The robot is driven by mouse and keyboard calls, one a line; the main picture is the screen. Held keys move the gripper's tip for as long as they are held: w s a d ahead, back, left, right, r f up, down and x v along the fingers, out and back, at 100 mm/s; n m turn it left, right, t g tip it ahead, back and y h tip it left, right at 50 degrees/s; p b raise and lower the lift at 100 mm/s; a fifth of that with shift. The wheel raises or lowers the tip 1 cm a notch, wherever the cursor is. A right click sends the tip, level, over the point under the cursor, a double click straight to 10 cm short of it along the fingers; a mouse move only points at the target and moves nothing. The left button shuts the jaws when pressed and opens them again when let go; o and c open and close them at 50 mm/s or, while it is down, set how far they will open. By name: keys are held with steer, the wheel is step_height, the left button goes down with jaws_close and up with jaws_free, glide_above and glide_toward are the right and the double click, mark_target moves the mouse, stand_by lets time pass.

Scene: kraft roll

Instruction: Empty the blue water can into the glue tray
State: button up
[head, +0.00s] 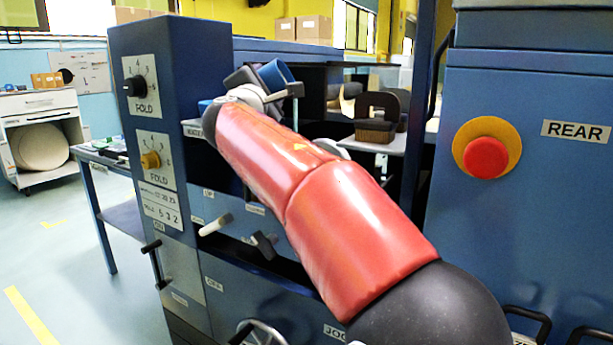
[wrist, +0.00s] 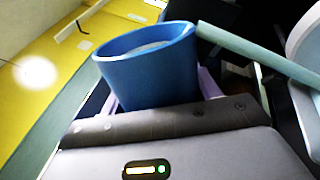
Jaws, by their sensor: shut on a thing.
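The blue water can (wrist: 150,70) fills the middle of the wrist view, with its open rim toward the camera and something pale inside it. It also shows in the head view (head: 276,75), small and tilted, at the far end of my red arm. My gripper (wrist: 152,100) is shut on the can; pale purple finger parts show on both sides of it. In the head view my gripper (head: 268,92) is partly hidden by my wrist. I cannot make out the glue tray for certain in either view.
A blue machine cabinet with FOLD dials (head: 150,85) stands left of my arm. A blue panel with a red stop button (head: 486,157) stands at the right. A pale bar (wrist: 255,55) runs close beside the can's rim.

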steer(key=shift+d+f+m+h+b, duration=0.1)
steer(key=shift+f+m+h+b, duration=0.1)
steer(key=shift+m+b, duration=0.4)
steer(key=shift+f+m+h+b, duration=0.15)
steer(key=shift+m+b, duration=0.25)
steer(key=shift+m, duration=0.4)
stand_by(0.5)
steer(key=f+b, duration=0.1)
steer(key=b, duration=0.1)
steer(key=d+f+m+b, duration=0.1)
steer(key=f+b, duration=0.1)
steer(key=b, duration=0.1)
steer(key=f+m+h+b, duration=0.1)
steer(key=f+b, duration=0.1)
steer(key=shift+s+d+f, duration=0.15)
steer(key=shift+s+d, duration=0.1)
stand_by(0.6)
steer(key=shift+d+f+m+b, duration=0.2)
steer(key=shift+f+m+b, duration=0.85)
steer(key=shift+b, duration=0.85)
steer(key=shift+s+d+r+m+h, duration=0.1)
steer(key=shift+d+r+m+h, duration=0.1)
steer(key=shift+r+m+h, duration=0.35)
